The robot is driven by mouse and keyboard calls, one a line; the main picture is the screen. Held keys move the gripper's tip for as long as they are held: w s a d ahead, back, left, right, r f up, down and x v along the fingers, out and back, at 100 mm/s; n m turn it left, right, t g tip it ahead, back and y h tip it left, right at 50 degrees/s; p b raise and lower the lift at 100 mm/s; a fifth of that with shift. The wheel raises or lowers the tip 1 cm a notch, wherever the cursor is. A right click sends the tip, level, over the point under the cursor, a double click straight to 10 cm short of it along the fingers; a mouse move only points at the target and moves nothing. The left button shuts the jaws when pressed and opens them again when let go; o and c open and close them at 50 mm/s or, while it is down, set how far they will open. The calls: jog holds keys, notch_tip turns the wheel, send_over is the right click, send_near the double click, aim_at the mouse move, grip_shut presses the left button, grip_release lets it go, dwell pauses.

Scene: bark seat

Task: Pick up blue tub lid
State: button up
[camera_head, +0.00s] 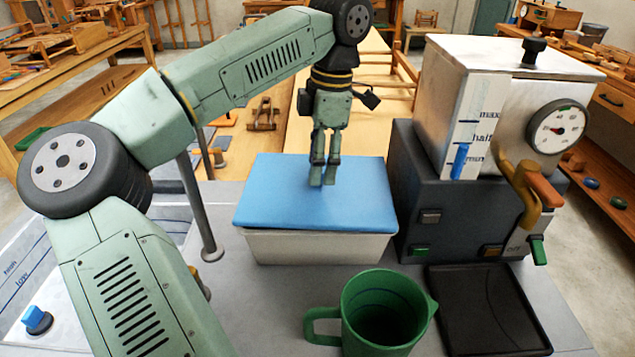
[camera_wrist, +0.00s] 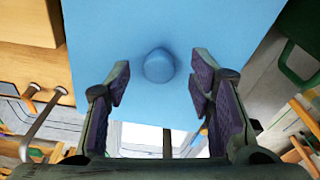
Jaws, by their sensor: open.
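The blue tub lid (camera_head: 300,200) lies flat on a pale tub (camera_head: 310,247) in the middle of the grey bench. In the wrist view the lid (camera_wrist: 120,40) fills the upper middle, with a round blue knob (camera_wrist: 159,66) on it. My gripper (camera_head: 323,184) is over the lid, pointing down, and its fingers hide the knob in the head view. In the wrist view my gripper (camera_wrist: 160,90) is open, with one finger on each side of the knob and a gap to both. I cannot tell whether the fingertips touch the lid.
A machine with a dial (camera_head: 558,129) and tap stands close to the right of the tub. A green jug (camera_head: 383,310) stands in front, beside a black tray (camera_head: 487,308). A grey post (camera_head: 197,210) rises to the left. A wooden table (camera_head: 365,125) lies behind.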

jog(key=shift+a+f, duration=0.15)
jog(key=shift+f, duration=1.05)
jog(key=shift+c, duration=0.6)
grip_shut()
